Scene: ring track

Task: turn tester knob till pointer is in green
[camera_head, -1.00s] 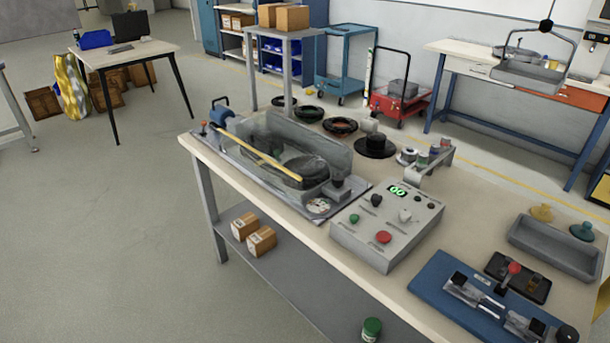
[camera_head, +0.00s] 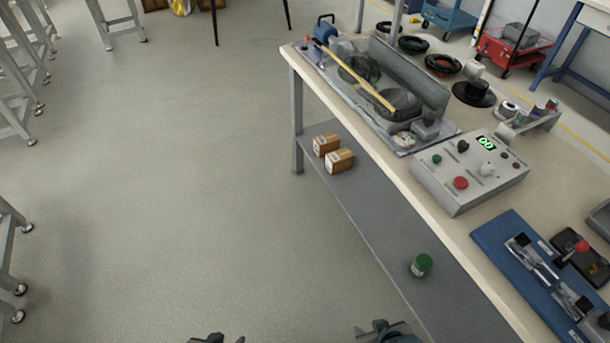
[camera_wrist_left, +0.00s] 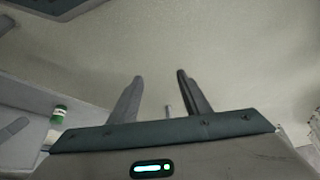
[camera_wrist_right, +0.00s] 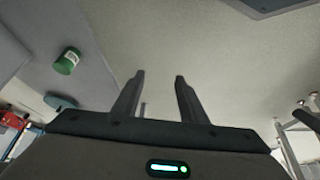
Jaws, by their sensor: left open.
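A grey control box (camera_head: 470,178) with a lit green display, a red button, a green button and black and white knobs sits on the bench at right. A small round whitish dial (camera_head: 403,140) lies left of it, at the near end of the belt rig, beside a dark knob (camera_head: 427,129). Its pointer and coloured zones are too small to read. My left gripper (camera_head: 217,338) and right gripper (camera_head: 385,332) are at the bottom edge, over the floor and away from the bench top. Both wrist views show spread, empty fingers, left (camera_wrist_left: 159,78) and right (camera_wrist_right: 159,78).
The rig with a yellow rod (camera_head: 360,75) stands along the bench's left edge. A blue fixture board (camera_head: 500,240) lies at the near right.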

